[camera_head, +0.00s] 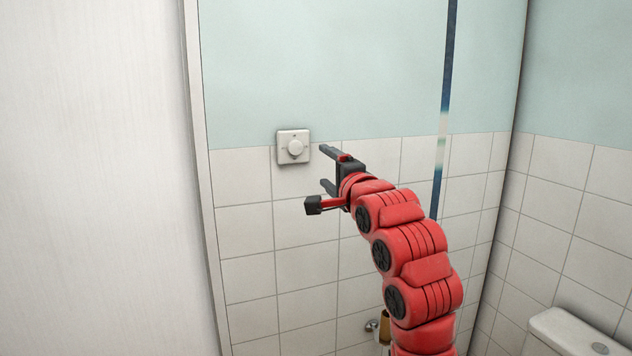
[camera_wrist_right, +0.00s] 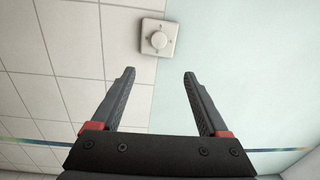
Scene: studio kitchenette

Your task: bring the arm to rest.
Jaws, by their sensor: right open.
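My right gripper (camera_head: 324,168) is at the end of a red arm raised in front of a tiled wall. Its two dark fingers are apart with nothing between them, and they also show in the right wrist view (camera_wrist_right: 159,75). The fingers point toward the wall near a white square wall switch with a round knob (camera_head: 293,147). The switch also shows in the right wrist view (camera_wrist_right: 158,39), beyond the fingertips and apart from them. My left gripper is not in view.
The wall has white tiles (camera_head: 305,265) below and pale green paint (camera_head: 330,70) above. A pale panel (camera_head: 95,180) stands at the left. A white toilet cistern (camera_head: 580,335) is at the lower right. A small brownish object (camera_head: 384,327) shows partly behind my arm.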

